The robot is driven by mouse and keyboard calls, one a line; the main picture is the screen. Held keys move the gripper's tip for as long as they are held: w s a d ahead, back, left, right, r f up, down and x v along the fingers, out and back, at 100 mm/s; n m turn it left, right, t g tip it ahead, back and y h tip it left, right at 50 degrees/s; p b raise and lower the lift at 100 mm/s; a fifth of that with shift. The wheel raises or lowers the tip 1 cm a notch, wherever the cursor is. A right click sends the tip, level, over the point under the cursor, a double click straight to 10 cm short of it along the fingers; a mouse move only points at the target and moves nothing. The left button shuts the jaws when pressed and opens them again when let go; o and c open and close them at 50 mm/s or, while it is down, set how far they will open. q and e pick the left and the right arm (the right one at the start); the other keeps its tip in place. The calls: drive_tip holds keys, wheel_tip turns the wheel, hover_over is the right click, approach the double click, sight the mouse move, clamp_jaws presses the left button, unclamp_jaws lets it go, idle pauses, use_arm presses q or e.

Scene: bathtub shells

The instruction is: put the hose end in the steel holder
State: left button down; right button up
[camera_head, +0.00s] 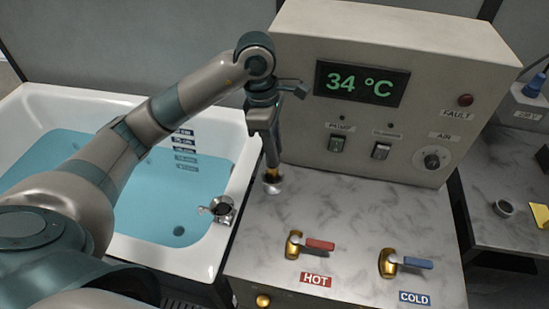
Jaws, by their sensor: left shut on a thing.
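My left gripper (266,118) reaches over the grey marbled counter from the left, pointing down in front of the control box. It is shut on a slim upright piece with a brass band (272,173), which looks like the hose end; the fingers hide much of it. Its lower end meets a small round steel piece (272,186) at the counter's back left edge. I cannot tell whether they are joined or only overlap in view. A round steel fitting with a dark opening (221,207), possibly the holder, sits on the tub's right rim. My right gripper is not in view.
The white tub (226,250) holds blue water. The control box (300,60) reads 34 °C. The red HOT lever (319,244) and blue CONTROL-side COLD lever (417,263) stand on the counter. The counter's middle is clear.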

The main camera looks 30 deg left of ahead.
use_arm(q)
drive_tip(key=shift+f+p, duration=0.9)
drive_tip(key=shift+f, duration=1.05)
drive_tip(key=shift+f, duration=0.15)
drive_tip(key=c, duration=1.4)
unclamp_jaws()
drive_tip(key=shift+c, duration=0.2)
drive_tip(key=shift+r, duration=0.3)
